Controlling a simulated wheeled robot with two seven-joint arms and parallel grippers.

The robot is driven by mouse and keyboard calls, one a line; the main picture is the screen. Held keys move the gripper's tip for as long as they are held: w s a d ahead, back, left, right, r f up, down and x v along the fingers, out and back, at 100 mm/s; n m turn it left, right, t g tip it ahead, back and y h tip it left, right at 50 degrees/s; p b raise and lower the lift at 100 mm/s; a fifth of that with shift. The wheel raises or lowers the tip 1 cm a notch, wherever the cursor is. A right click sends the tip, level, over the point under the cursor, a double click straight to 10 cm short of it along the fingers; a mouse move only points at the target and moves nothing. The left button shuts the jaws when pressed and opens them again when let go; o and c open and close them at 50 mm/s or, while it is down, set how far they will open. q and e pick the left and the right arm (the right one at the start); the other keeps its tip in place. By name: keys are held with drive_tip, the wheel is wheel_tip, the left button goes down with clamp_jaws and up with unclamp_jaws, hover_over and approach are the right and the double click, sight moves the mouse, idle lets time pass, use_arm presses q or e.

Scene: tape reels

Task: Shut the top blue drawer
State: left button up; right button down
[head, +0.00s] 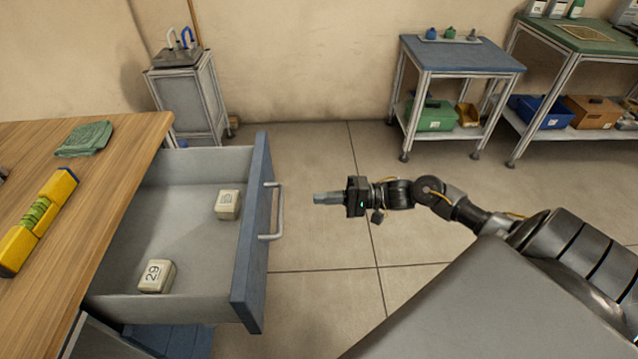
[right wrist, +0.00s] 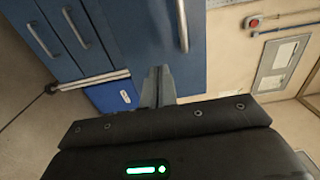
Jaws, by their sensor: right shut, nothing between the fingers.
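The top blue drawer (head: 252,235) stands pulled out from under the wooden worktop in the head view. Its grey tray shows, with two pale numbered blocks (head: 228,204) (head: 156,276) inside. A silver bar handle (head: 272,211) is on its blue front. My right gripper (head: 328,198) is shut and empty, to the right of the handle and apart from it, pointing at the drawer front. In the right wrist view, the shut fingers (right wrist: 157,88) point towards the blue front (right wrist: 150,45), with a handle (right wrist: 181,25) above them. My left gripper is not in view.
On the wooden worktop (head: 100,155) lie a yellow level (head: 38,222) and a green cloth (head: 84,139). A grey cabinet (head: 188,100) stands behind. A blue-topped table (head: 460,55) and a green-topped bench (head: 580,40) stand at the back right. The floor right of the drawer is clear.

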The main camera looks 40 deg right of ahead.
sight(267, 201)
drive_tip(key=x, duration=1.1)
drive_tip(key=shift+w+a, duration=0.1)
drive_tip(key=shift+a, duration=0.05)
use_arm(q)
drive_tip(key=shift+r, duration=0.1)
